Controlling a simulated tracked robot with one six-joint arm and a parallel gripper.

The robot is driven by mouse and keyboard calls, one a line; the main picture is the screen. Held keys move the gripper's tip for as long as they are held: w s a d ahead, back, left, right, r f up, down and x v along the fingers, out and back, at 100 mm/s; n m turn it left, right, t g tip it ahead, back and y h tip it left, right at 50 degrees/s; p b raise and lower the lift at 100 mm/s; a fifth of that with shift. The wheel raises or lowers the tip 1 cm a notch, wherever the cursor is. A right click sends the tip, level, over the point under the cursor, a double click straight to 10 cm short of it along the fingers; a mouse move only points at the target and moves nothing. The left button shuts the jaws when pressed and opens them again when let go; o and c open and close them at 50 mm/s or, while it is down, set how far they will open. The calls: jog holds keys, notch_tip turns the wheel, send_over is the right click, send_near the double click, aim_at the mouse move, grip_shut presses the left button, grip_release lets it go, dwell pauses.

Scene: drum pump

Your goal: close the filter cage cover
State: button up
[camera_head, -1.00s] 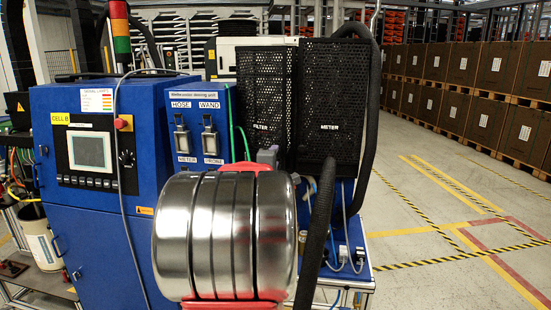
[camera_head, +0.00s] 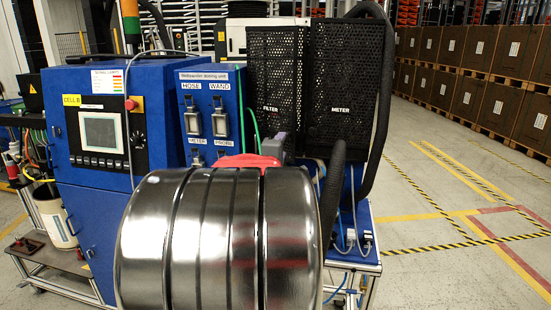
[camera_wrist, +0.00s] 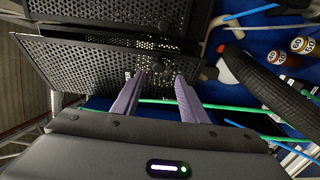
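The filter cage cover (camera_head: 272,75) is a black perforated panel labelled FILTER, upright on the blue machine beside the METER cage cover (camera_head: 345,75). In the wrist view a perforated panel, probably the filter cover (camera_wrist: 100,65), slants across the upper left. A dark gap separates its upper edge from the other mesh panel (camera_wrist: 120,10), so it looks ajar. My gripper (camera_wrist: 160,76) has two purple-grey fingers spread apart, with nothing seen held between them. Their tips overlap the panel's right end; contact cannot be told.
A thick black hose (camera_head: 382,100) curves down beside the cages; it also shows in the wrist view (camera_wrist: 265,85). Green and blue tubes and small bottles (camera_wrist: 302,45) lie near the fingers. The blue control cabinet (camera_head: 100,185) stands left. Floor at right (camera_head: 440,240) is open.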

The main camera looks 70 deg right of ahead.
jog(key=a, duration=0.7)
jog(key=shift+s, duration=0.4)
jog(key=shift+f, duration=0.1)
jog(key=shift+c, duration=0.4)
